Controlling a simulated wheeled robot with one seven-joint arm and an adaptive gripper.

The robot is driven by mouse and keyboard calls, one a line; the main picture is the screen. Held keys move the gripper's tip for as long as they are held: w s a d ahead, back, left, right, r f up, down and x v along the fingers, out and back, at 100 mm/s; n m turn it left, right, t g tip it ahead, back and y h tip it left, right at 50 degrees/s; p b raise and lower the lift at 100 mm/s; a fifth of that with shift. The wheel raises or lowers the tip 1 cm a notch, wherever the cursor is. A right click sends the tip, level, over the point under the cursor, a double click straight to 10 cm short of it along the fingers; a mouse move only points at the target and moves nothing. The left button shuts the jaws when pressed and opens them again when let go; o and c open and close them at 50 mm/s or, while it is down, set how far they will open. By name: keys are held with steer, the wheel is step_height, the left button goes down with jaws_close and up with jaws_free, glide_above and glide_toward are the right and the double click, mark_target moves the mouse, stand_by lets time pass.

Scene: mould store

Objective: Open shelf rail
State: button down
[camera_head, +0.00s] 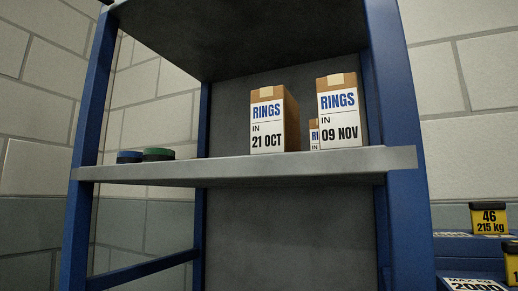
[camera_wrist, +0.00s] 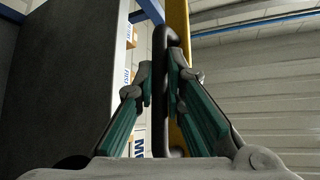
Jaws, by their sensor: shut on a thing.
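In the wrist view a black bar handle (camera_wrist: 159,118) stands upright in front of a yellow rail (camera_wrist: 179,18). My gripper (camera_wrist: 160,78) has its two green-and-grey fingers on either side of the handle and is shut on it. The yellow rail is partly hidden behind the handle and the right finger. The head view shows the blue-framed rack with a grey shelf (camera_head: 240,169); neither my gripper nor the handle shows there.
The shelf bears a RINGS 21 OCT box (camera_head: 267,121), a RINGS 09 NOV box (camera_head: 338,112), a smaller box behind them and two low round pieces (camera_head: 158,154). At the lower right are yellow-labelled blocks (camera_head: 489,218). A dark panel (camera_wrist: 70,75) stands left of my gripper.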

steer(key=shift+w+d, duration=0.25)
steer(key=shift+w, duration=0.35)
steer(key=c, duration=1.7)
jaws_free()
steer(key=shift+f, duration=0.1)
steer(key=shift+o, duration=0.2)
steer(key=shift+s+a, duration=0.1)
steer(key=shift+s, duration=0.15)
steer(key=shift+s+d+f, duration=0.2)
steer(key=shift+s+f, duration=0.1)
steer(key=shift+s, duration=0.1)
steer(key=v, duration=1.1)
steer(key=shift+d, duration=0.1)
